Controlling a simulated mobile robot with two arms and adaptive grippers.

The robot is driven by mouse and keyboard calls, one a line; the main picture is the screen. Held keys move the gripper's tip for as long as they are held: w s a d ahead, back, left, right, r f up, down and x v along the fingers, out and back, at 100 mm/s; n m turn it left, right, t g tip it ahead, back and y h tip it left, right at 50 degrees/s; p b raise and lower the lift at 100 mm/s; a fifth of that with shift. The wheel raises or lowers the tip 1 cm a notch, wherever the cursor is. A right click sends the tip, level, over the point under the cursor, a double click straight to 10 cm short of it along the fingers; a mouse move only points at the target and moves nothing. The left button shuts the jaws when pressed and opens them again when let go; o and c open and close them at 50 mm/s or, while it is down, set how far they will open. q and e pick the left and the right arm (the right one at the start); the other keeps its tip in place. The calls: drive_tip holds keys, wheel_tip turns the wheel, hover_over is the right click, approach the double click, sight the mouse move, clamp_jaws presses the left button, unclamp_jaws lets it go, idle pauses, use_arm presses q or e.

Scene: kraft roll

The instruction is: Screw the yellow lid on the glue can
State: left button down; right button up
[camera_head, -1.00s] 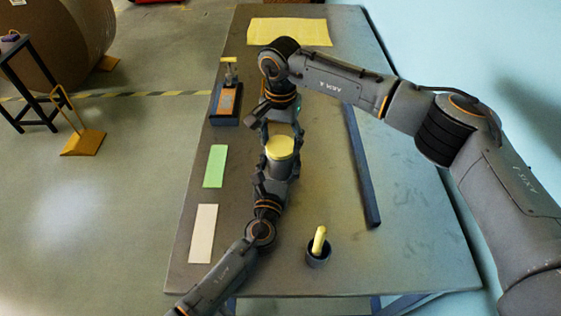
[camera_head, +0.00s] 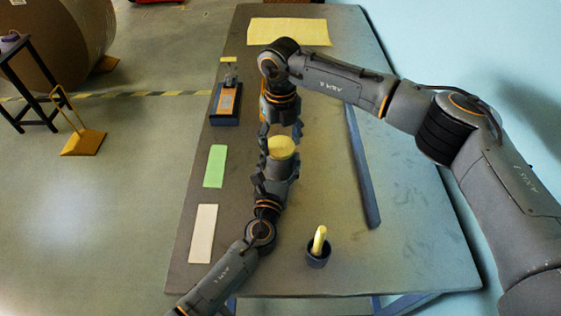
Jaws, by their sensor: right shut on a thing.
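The yellow lid (camera_head: 281,147) sits at the top of the grey glue can (camera_head: 278,170) near the middle of the table. I cannot tell whether its thread is seated. My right gripper (camera_head: 281,138) comes from the far side, with its fingers on both sides of the lid, and is shut on it. My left gripper (camera_head: 277,166) comes from the near side, with its fingers around the can's body, and appears shut on it. The fingers hide parts of the can.
A dark cup with a yellow stick (camera_head: 319,242) stands at the near right. A long dark bar (camera_head: 364,170) lies to the right. Green (camera_head: 215,166) and white (camera_head: 203,232) cards, a small device (camera_head: 227,103) and a yellow sheet (camera_head: 289,32) lie along the left and far edges.

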drive_tip(key=m, duration=0.6)
drive_tip(key=shift+f+m, duration=0.1)
drive_tip(key=shift+m, duration=0.2)
drive_tip(key=o, duration=1.4)
drive_tip(key=shift+c, duration=0.2)
wheel_tip(320, 180, up, 12)
use_arm(q)
drive_tip(key=shift+c, duration=0.8)
unclamp_jaws()
